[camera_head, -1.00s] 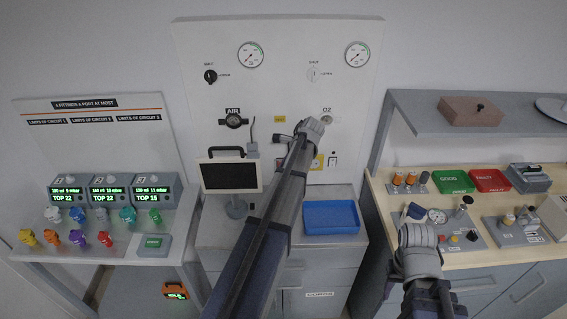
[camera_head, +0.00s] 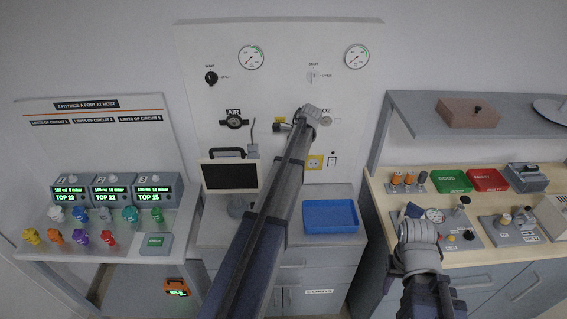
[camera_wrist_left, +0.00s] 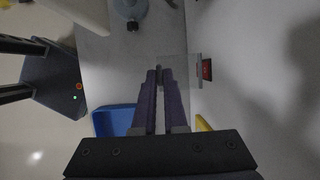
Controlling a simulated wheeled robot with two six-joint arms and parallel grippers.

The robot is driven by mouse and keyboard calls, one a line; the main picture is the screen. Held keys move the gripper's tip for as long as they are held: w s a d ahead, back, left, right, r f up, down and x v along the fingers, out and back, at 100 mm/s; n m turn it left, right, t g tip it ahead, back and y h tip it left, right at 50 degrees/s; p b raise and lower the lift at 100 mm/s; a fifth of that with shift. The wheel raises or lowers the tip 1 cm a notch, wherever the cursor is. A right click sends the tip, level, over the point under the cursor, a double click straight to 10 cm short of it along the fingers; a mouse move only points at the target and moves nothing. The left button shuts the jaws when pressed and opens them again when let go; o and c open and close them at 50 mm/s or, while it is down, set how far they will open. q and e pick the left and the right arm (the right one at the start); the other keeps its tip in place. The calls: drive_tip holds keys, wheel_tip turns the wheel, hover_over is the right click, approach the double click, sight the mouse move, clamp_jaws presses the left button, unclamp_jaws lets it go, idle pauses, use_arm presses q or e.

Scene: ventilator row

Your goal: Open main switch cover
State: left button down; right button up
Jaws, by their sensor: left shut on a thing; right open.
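The main switch cover (camera_wrist_left: 175,66) looks like a clear pane in the left wrist view, standing out from the wall panel beside a red switch (camera_wrist_left: 206,69). My left gripper (camera_wrist_left: 159,76) is shut on the cover's edge or a small knob there; the exact contact is hard to make out. In the head view my left gripper (camera_head: 283,127) is at the wall panel, just under a yellow label (camera_head: 279,120); my wrist hides most of the switch area. My right gripper (camera_head: 413,211) is open and empty above the right bench.
A blue tray (camera_head: 331,232) and a monitor (camera_head: 230,177) stand on the cabinet below the panel. The right bench (camera_head: 480,254) holds gauges, fittings and green and red trays under a shelf (camera_head: 440,118).

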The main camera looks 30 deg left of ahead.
use_arm(q)
drive_tip(key=c, duration=1)
unclamp_jaws()
drive_tip(key=shift+o, duration=0.2)
drive_tip(key=p+v, duration=0.7)
drive_tip(key=v, duration=0.1)
drive_tip(key=shift+s, duration=0.1)
drive_tip(key=s+d+f+n+h+b, duration=0.1)
drive_tip(key=s+d+f+n+b, duration=0.1)
drive_tip(key=s+d, duration=0.7)
drive_tip(key=s+d+f+n+t+h+b, duration=0.1)
drive_tip(key=s+d+f+n+b, duration=0.2)
drive_tip(key=s+d, duration=0.6)
drive_tip(key=s+d+f+n+h+b, duration=0.1)
drive_tip(key=s+d+f+b, duration=0.3)
drive_tip(key=s+d, duration=0.5)
drive_tip(key=d+f+n, duration=0.1)
drive_tip(key=d+f, duration=0.1)
drive_tip(key=d, duration=0.4)
drive_tip(key=shift+n+t, duration=0.4)
